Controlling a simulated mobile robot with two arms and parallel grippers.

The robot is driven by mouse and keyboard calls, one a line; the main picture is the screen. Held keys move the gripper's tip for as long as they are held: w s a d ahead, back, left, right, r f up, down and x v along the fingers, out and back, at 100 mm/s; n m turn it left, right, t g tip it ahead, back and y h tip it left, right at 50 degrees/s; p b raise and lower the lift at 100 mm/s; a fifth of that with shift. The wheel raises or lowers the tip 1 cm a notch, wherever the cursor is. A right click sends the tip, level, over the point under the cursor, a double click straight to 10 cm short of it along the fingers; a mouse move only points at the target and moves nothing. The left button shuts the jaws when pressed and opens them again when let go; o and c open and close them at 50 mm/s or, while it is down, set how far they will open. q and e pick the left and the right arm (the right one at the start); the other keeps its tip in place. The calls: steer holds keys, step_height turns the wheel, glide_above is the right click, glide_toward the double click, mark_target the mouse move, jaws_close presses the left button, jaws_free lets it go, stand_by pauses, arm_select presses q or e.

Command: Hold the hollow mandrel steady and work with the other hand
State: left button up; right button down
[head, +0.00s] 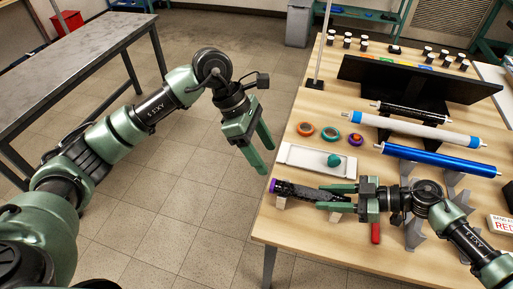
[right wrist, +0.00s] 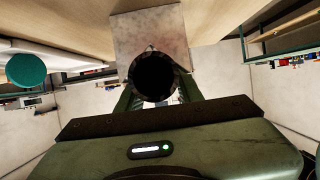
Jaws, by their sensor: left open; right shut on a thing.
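The hollow mandrel is a dark tube (head: 300,192) with a purple ring at its left end, lying along the table's front edge. My right gripper (head: 336,197) is shut on its right part, with one finger on each side. In the right wrist view the tube's round dark open end (right wrist: 155,76) shows between the fingers. The fingers hide part of the tube. My left gripper (head: 264,158) is open and empty, hanging over the floor left of the table, apart from the tube.
Coloured rings (head: 305,129), a blue roller (head: 435,160), a white roller (head: 410,128) and a black board (head: 420,78) stand further back.

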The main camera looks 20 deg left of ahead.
mark_target(274, 182)
arm_select(q)
steer(key=shift+m+y, duration=0.3)
steer(key=shift+y, duration=0.2)
steer(key=x, duration=0.3)
steer(key=a+x, duration=0.1)
steer(key=x, duration=0.7)
steer(key=shift+w+a+f, duration=0.2)
steer(key=shift+w+f, duration=0.1)
steer(key=shift+f, duration=0.15)
jaws_close()
